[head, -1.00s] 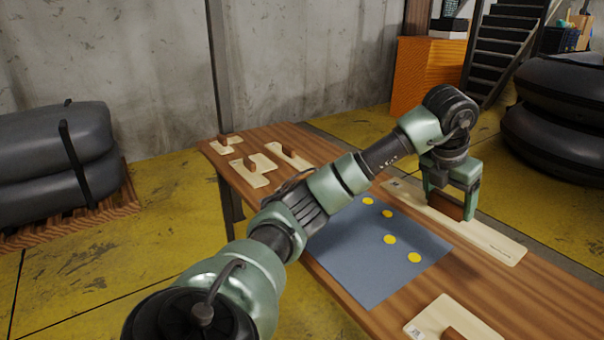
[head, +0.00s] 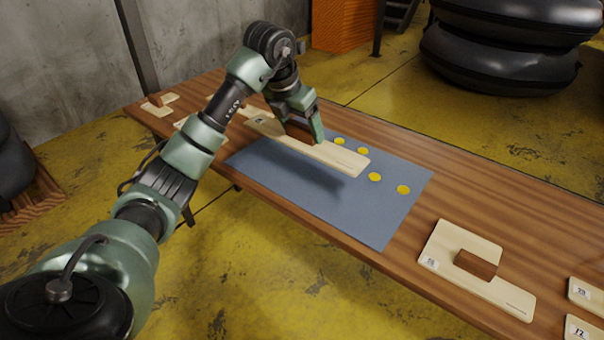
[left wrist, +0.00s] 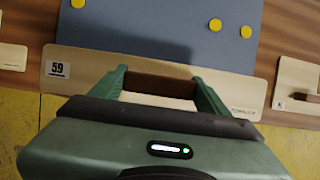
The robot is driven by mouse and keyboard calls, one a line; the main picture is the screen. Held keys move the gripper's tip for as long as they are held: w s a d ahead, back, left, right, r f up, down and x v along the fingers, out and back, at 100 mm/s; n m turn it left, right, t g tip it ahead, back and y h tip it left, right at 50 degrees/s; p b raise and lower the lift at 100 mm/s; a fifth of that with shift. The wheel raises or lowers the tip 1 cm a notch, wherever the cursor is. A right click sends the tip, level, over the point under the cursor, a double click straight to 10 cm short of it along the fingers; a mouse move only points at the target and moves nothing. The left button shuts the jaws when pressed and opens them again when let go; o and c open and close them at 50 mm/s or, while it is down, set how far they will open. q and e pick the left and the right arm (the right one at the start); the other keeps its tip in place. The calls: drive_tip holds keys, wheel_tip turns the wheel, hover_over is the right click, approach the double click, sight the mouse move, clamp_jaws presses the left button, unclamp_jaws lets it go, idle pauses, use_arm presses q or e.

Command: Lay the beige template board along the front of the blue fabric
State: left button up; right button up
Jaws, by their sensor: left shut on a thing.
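The long beige template board (head: 345,158) has a brown handle and, in the left wrist view (left wrist: 85,68), a label reading 59. My left gripper (head: 303,137) is shut on that handle; its fingers also show in the left wrist view (left wrist: 160,88). The board hangs above the blue fabric (head: 375,215), and a shadow falls on the fabric below it. The fabric lies flat on the table with several yellow dots. In the left wrist view, the board covers one edge of the fabric (left wrist: 180,30). My right gripper is not in view.
On the wooden table (head: 480,185), an L-shaped beige board (head: 445,243) with a brown handle lies right of the fabric. More boards lie at the right edge (head: 585,290) and far left end (head: 158,112). Black inflatables (head: 490,55) stand behind on the yellow floor.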

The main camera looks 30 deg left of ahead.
use_arm(q)
wheel_tip(320, 180, down, 16)
drive_tip(key=shift+r+p, duration=0.1)
drive_tip(key=shift+p, duration=0.2)
drive_tip(key=shift+f, duration=0.2)
drive_tip(key=o, duration=1.6)
drive_tip(key=shift+r, duration=0.25)
drive_tip(key=v, duration=1.1)
drive_tip(key=shift+s+r, duration=0.15)
drive_tip(key=shift+r, duration=0.25)
